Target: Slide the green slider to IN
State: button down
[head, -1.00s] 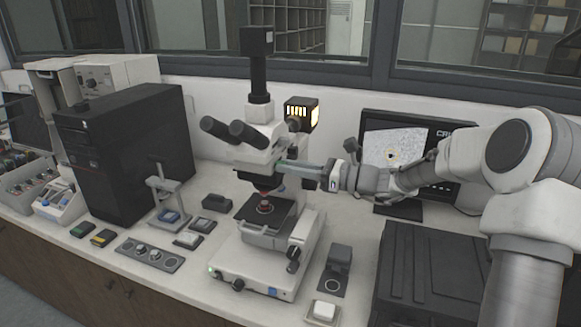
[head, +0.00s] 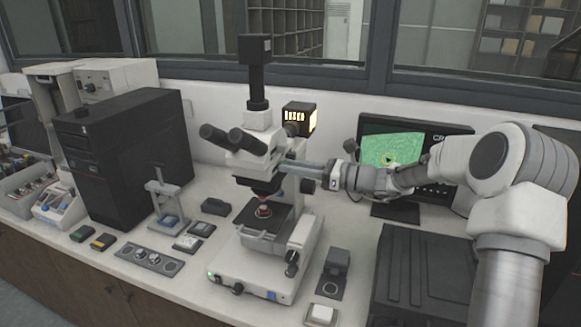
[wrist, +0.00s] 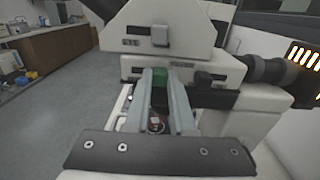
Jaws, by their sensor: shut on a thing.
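The green slider (wrist: 160,82) shows in the wrist view as a small patch between my two fingers, at the side of the microscope head. Its label and full length are hidden. My gripper (wrist: 161,74) is shut on it, with the fingertips up against the microscope body. In the head view my gripper (head: 284,167) reaches in from the right to the microscope (head: 262,150), just below the eyepieces, and the slider is hidden there. The monitor (head: 395,150) behind my arm shows a green picture.
A lit lamp box (head: 299,117) stands behind the microscope. The stage (head: 262,218) with a small mounted sample is below my fingers. A black computer tower (head: 120,155) and small presses stand left. A dark case (head: 425,275) is at the right front.

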jog(key=shift+w+d, duration=0.15)
jog(key=c, duration=0.8)
grip_release()
jog(key=shift+w, duration=0.1)
jog(key=shift+o, duration=0.2)
jog(key=b+v, duration=0.1)
jog(key=v, duration=1.6)
jog(key=shift+d, duration=0.2)
